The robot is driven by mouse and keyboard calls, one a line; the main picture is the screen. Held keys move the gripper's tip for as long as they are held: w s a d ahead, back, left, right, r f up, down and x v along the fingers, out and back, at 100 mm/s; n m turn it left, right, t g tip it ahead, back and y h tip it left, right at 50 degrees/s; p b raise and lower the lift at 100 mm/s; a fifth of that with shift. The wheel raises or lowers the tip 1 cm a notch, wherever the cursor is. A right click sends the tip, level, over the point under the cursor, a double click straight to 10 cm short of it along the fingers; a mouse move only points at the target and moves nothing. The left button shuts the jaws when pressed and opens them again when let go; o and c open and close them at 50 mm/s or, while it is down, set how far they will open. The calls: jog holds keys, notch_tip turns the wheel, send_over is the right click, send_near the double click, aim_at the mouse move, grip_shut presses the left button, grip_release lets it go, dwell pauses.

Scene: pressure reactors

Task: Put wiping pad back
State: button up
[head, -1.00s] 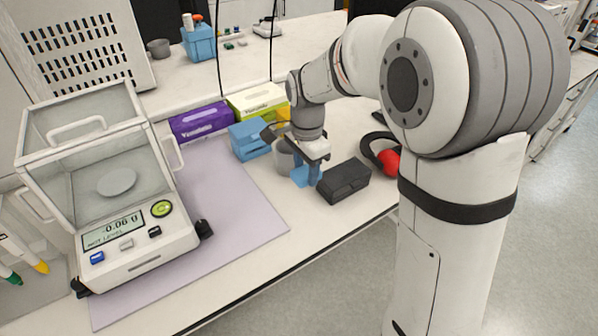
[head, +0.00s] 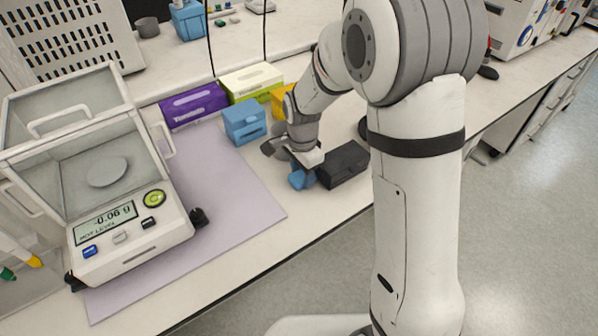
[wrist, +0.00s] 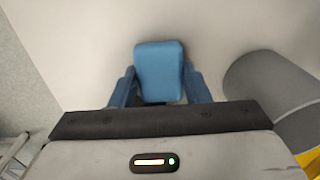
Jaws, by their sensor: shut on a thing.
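The wiping pad is a small blue block (wrist: 159,70) between the two blue fingers of my gripper (wrist: 160,88) in the wrist view. My gripper is shut on it. In the head view, blue shows under my wrist (head: 299,180), low over the white counter and just left of the black case; fingers and pad cannot be told apart there. I cannot tell whether the pad touches the counter. A light blue box (head: 245,122) with a slotted front stands further back, left of my gripper.
The black case (head: 343,163) is close on the right. A grey cylinder (wrist: 277,88) stands beside my gripper. Purple (head: 194,105) and yellow-green (head: 251,82) boxes line the back. A balance (head: 110,180) stands on the lilac mat (head: 225,190), which has free room.

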aim_at(302, 176)
jog(key=shift+s, duration=0.1)
jog(key=shift+f, duration=0.1)
jog(key=o, duration=0.9)
jog(key=shift+o, duration=0.2)
notch_tip(302, 176, up, 12)
jog(key=r, duration=0.1)
jog(key=s+d+r+n+t, duration=0.1)
jog(key=s+d+n, duration=0.4)
jog(key=s+d, duration=0.2)
jog(key=s+d+r+n+t, duration=0.1)
jog(key=s+d+n, duration=0.5)
jog(key=s, duration=0.6)
jog(key=shift+s+d+r+t, duration=0.2)
jog(key=shift+d+r+t, duration=0.05)
jog(key=shift+d+t, duration=0.1)
